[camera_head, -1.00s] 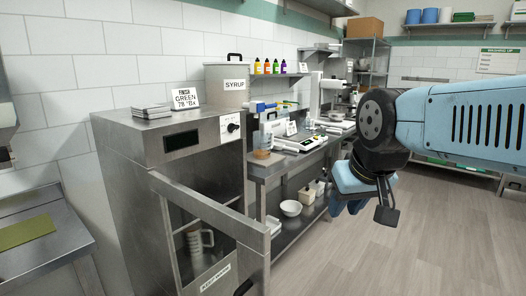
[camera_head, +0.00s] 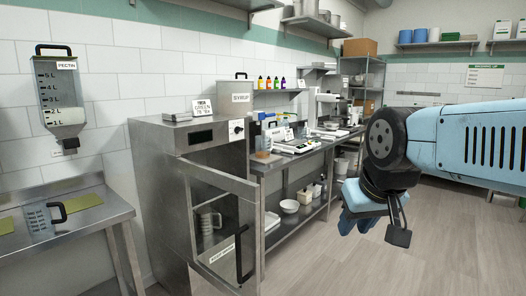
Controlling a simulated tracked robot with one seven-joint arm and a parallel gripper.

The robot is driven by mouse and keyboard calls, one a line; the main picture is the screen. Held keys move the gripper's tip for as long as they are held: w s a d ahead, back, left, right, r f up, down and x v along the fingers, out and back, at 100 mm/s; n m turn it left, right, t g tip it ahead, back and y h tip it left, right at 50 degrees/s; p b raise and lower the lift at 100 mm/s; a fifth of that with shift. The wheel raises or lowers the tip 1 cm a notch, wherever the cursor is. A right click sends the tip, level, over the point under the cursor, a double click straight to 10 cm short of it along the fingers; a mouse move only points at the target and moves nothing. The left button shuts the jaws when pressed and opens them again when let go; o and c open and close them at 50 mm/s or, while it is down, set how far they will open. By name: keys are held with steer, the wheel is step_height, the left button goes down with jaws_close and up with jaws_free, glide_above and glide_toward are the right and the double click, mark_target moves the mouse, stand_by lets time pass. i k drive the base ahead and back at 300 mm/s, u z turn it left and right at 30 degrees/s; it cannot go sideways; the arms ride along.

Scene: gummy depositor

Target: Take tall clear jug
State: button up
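A clear jug (camera_head: 40,222) with dark markings and a black handle stands on the steel table at the left. A second jug-like vessel (camera_head: 207,222), pale with a handle, is inside the steel warming cabinet, behind the door's glass; its details are dim. My gripper (camera_head: 358,221), with blue fingers, hangs in the air at the right, far from both vessels. Nothing shows in it, and the gap between its fingers is unclear from this angle.
The cabinet's glass door (camera_head: 222,235) with a black handle appears to stand ajar. A pectin dispenser (camera_head: 61,100) hangs above the left table (camera_head: 100,214). A syrup pot (camera_head: 236,97) sits on the cabinet. The floor (camera_head: 400,268) at the right is clear.

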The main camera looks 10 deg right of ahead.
mark_target(264, 144)
steer(key=z, duration=0.2)
steer(key=i, duration=1.1)
steer(key=z, duration=0.4)
steer(key=i, duration=1.3)
steer(key=u, duration=0.55)
steer(key=i, duration=0.9)
steer(key=u, duration=0.25)
